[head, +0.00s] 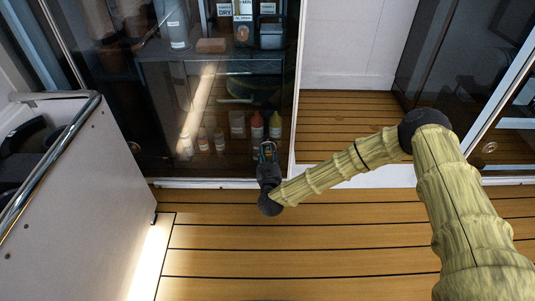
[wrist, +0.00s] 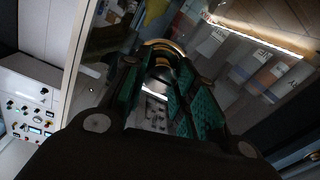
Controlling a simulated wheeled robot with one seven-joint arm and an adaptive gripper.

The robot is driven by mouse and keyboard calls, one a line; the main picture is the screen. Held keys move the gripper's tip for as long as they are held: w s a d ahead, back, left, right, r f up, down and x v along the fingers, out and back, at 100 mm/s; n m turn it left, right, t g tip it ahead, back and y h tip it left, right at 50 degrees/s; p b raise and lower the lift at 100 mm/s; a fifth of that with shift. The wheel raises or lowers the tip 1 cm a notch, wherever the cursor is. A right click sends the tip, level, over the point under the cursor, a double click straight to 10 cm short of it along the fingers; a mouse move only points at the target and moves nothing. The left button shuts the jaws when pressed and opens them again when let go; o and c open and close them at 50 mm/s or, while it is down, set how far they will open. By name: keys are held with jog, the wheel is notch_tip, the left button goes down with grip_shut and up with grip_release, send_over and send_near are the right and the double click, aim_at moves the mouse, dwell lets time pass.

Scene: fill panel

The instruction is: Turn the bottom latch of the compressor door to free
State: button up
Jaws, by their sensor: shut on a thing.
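The tall dark glass door (head: 150,110) stands left of centre in the head view, with a pale edge on its right side. My gripper (head: 268,153) is low at that door, near its lower right corner, and hides whatever is behind it. In the wrist view my gripper (wrist: 160,98) has teal-padded fingers that reach towards the glass. A small curved, metallic piece (wrist: 166,47), which looks like the latch, shows at the fingertips. My gripper is shut on it. Its turn angle is too dark and covered to tell.
Behind the glass are shelves with bottles and boxes, including a red bottle (head: 257,126) and a yellow bottle (head: 275,124). A white panel with a chrome rail (head: 50,96) stands at the left. A control panel (wrist: 28,112) shows in the wrist view. The plank floor (head: 300,245) in front is clear.

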jog(key=shift+r+p, duration=0.2)
jog(key=shift+p, duration=0.3)
jog(key=shift+r+m+p, duration=0.1)
jog(key=shift+m+p, duration=0.3)
jog(key=shift+p, duration=0.1)
jog(key=m+p, duration=0.1)
jog(key=p, duration=0.1)
jog(key=shift+m+p, duration=0.3)
jog(key=shift+p, duration=0.1)
jog(key=shift+m+p, duration=0.95)
jog(key=shift+m, duration=0.15)
jog(key=m+p, duration=0.1)
jog(key=m, duration=0.1)
jog(key=shift+f+m, duration=0.2)
jog(key=shift+m, duration=0.2)
jog(key=m+p, duration=0.1)
jog(key=m, duration=0.4)
jog(key=shift+d+f+m+h, duration=0.1)
jog(key=shift+m+h, duration=0.2)
jog(key=m, duration=0.5)
jog(key=shift+f+t+p, duration=0.1)
jog(key=shift+t+p, duration=0.2)
jog(key=shift+m, duration=0.3)
jog(key=o, duration=1)
